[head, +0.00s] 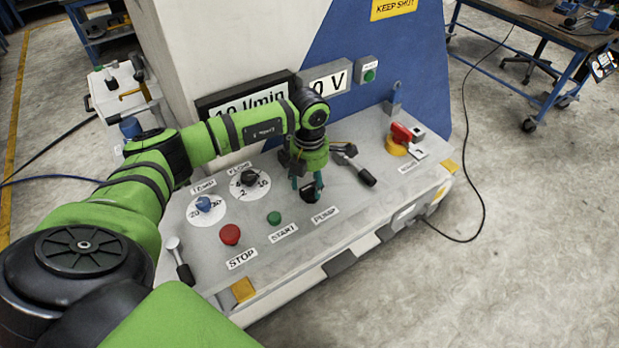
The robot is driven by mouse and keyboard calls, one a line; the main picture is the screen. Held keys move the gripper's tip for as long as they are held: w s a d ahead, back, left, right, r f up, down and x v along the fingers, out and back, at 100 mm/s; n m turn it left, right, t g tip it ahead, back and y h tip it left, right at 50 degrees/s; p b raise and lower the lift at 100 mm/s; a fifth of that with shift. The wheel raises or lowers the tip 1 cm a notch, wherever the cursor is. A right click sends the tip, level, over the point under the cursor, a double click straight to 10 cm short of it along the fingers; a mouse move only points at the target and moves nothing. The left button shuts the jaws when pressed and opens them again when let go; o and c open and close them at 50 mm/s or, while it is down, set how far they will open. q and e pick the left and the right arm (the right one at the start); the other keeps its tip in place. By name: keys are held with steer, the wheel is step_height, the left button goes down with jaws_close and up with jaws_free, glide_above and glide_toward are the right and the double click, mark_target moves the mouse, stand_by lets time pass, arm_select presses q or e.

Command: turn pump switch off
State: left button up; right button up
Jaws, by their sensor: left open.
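The pump switch (308,195) is a dark knob on the grey sloped panel, just behind the PUMP label (325,214). My left gripper (306,186) points down at it, with its two teal fingertips apart on either side of the switch. The fingers and wrist hide part of the switch, so I cannot tell which way it is turned or whether the fingers touch it. My left gripper is open. My right gripper is out of view.
A red STOP button (230,234) and a green START button (274,218) lie left of the switch. Blue (203,203) and black (249,178) dials sit behind them. A black-handled lever (366,177) and a red rotary handle (401,133) stand to the right.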

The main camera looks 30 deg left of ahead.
arm_select(q)
steer(key=shift+d+f, duration=0.1)
steer(key=shift+f, duration=0.2)
jaws_close()
steer(key=shift+n, duration=0.3)
steer(key=n+b, duration=0.1)
steer(key=n, duration=0.2)
steer(key=shift+s+n+b, duration=0.1)
steer(key=shift+n+b, duration=0.2)
steer(key=n+b, duration=0.1)
steer(key=n, duration=0.3)
steer(key=shift+s+n, duration=0.1)
steer(key=shift+n, duration=0.2)
steer(key=n, duration=0.4)
steer(key=shift+s+b, duration=0.1)
steer(key=shift+b, duration=0.2)
steer(key=shift+d+n, duration=0.15)
steer(key=shift+n, duration=2.35)
jaws_free()
